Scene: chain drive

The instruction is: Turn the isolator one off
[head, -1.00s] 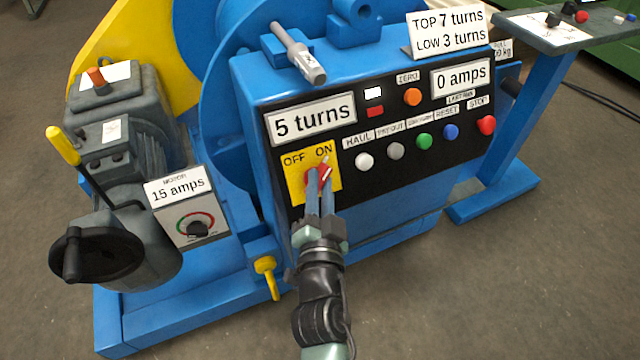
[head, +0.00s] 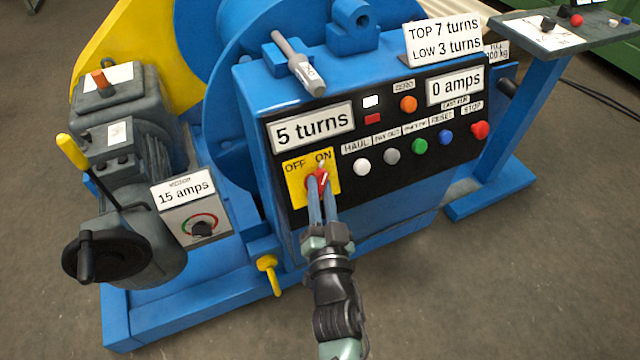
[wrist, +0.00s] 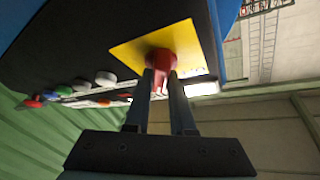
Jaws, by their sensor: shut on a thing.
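The isolator is a red rotary switch (head: 318,180) on a yellow plate (head: 296,190) marked OFF at the left and ON at the right. Its handle's white mark points up toward ON. My gripper (head: 319,190) reaches it from below, with its two blue fingers at the red knob. In the wrist view the red knob (wrist: 161,62) sits between the fingertips of my gripper (wrist: 163,80), in front of the yellow plate (wrist: 186,42). My gripper is shut on the knob. The fingers hide part of it in the head view.
Right of the plate are a white button (head: 362,167), a green button (head: 420,146) and a red stop button (head: 480,130). Left stand a motor dial box (head: 199,215) and a black handwheel (head: 105,256). A yellow handle (head: 268,270) sticks out below the panel.

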